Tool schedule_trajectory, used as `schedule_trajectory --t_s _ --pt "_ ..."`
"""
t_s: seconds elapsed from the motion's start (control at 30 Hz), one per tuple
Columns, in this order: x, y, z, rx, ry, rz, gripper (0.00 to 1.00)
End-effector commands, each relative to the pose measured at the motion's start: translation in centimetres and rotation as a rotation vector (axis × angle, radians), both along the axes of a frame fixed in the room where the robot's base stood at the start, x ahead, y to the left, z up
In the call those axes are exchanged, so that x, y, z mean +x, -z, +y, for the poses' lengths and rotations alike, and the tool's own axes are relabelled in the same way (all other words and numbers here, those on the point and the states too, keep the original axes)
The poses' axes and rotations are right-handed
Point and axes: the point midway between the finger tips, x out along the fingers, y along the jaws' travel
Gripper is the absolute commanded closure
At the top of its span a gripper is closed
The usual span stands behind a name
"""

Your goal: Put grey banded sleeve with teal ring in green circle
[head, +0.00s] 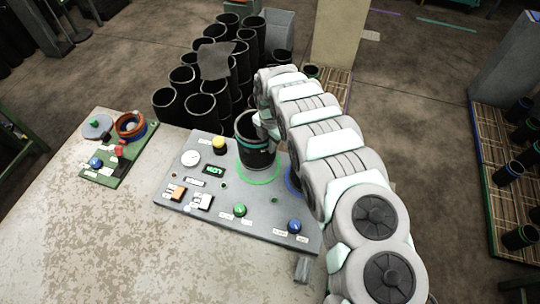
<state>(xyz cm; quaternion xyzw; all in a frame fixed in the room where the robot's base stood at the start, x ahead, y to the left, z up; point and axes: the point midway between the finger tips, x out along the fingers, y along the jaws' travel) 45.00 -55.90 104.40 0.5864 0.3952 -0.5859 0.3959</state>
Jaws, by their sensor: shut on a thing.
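The dark sleeve with grey bands and a teal ring (256,156) is upright over the grey control panel, its open mouth facing up. The green circle (259,181) is marked on the panel, and its near edge shows around the foot of the sleeve. The far part of the circle is hidden behind the sleeve. I cannot tell whether the sleeve rests on the panel or hangs just above it. My gripper (262,126) is shut on the sleeve's upper right side; the arm partly hides the fingers.
The panel (222,224) carries buttons, a gauge, a green display and a blue circle (293,180) partly behind my arm. A small green board (113,165) lies left. Several black sleeves (200,106) stand close behind the panel. The table's front left is clear.

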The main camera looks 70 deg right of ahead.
Motion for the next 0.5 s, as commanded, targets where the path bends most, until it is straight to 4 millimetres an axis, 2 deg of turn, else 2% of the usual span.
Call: schedule_trajectory --t_s 0.2,0.5 --pt "0.1 2.4 0.0 0.0 0.0 -0.003 1.0" --pt "0.1 3.2 -0.1 -0.003 0.0 -0.003 1.0"
